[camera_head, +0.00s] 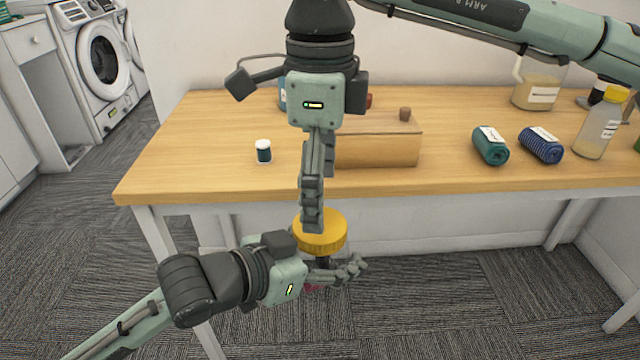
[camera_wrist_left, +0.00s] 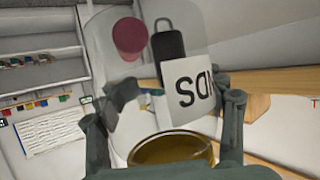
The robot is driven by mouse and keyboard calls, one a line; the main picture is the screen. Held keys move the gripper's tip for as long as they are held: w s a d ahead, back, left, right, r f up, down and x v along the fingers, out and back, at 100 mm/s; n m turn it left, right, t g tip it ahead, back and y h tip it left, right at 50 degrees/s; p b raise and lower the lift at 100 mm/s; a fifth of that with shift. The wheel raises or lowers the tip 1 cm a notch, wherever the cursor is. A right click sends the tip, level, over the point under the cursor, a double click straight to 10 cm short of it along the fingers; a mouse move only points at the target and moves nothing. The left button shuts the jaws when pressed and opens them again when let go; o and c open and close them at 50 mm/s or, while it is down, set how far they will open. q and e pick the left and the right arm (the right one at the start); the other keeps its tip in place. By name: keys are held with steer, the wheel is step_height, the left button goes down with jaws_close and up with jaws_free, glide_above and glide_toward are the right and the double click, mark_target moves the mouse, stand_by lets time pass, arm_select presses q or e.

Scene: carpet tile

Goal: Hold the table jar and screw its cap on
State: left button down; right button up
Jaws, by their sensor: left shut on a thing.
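The yellow cap (camera_head: 330,232) is a wide ribbed disc in front of the table edge, over the jar. The clear jar (camera_wrist_left: 188,92) fills the middle of the left wrist view, with a white lettered label, a dark red piece and a black piece behind its wall. My left gripper (camera_head: 338,272) is shut on the jar below the cap; its fingers flank the jar in the wrist view. My right gripper (camera_head: 314,222) points straight down with its fingertips at the cap. Its fingers line up edge-on, so its opening is unclear. Whether the cap is seated is hidden.
Washing machines (camera_head: 100,60) stand back left.

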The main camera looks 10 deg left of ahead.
mark_target(320, 256)
step_height(320, 256, up, 2)
steer(key=n, duration=0.4)
steer(key=shift+a+r, duration=0.1)
steer(key=r+n, duration=0.1)
steer(key=n, duration=0.1)
steer(key=shift+n, duration=0.4)
steer(key=shift+f, duration=4)
